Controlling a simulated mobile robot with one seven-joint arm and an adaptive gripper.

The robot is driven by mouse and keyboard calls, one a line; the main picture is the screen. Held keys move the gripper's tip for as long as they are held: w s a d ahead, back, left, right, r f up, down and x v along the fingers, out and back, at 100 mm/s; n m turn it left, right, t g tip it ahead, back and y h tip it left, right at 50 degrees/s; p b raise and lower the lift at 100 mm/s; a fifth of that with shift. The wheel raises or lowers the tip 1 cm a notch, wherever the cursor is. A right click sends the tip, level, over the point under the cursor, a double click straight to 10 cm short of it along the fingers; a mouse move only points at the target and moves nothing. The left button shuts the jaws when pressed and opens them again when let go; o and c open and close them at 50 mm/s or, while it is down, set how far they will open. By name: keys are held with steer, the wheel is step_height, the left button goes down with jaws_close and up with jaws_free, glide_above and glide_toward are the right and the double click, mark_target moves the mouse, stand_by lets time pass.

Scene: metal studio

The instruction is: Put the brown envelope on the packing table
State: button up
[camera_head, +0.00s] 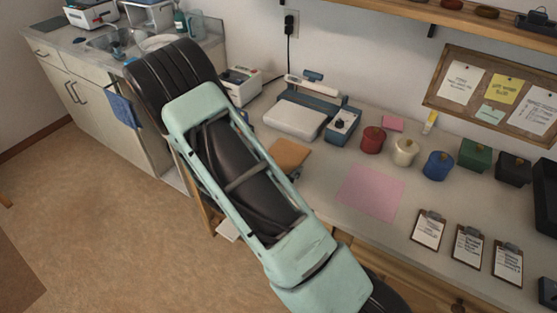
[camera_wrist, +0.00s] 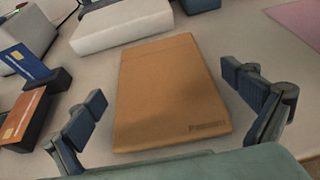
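The brown envelope (camera_head: 288,155) lies flat on the pale worktop (camera_head: 320,168), in front of a white scale, partly behind my arm in the head view. In the wrist view the envelope (camera_wrist: 170,85) fills the middle, with small dark print near its near edge. My gripper (camera_wrist: 165,90) is open and empty. Its two dark fingers show to the left and right of the envelope, apart from it. I cannot tell which surface is the packing table; a flat brown surface (camera_head: 15,265) shows at the lower left.
The white scale (camera_head: 297,118) stands behind the envelope; a card holder (camera_wrist: 25,115) is left of it in the wrist view. A pink sheet (camera_head: 370,192), several lidded pots and clipboards (camera_head: 428,230) lie to the right. A sink counter (camera_head: 110,75) stands at left, beside open floor (camera_head: 110,210).

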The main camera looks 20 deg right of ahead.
steer(key=shift+a+r, duration=0.15)
steer(key=shift+r, duration=0.05)
steer(key=v, duration=1.1)
steer(key=shift+s+a+r, duration=0.2)
steer(key=shift+s, duration=0.05)
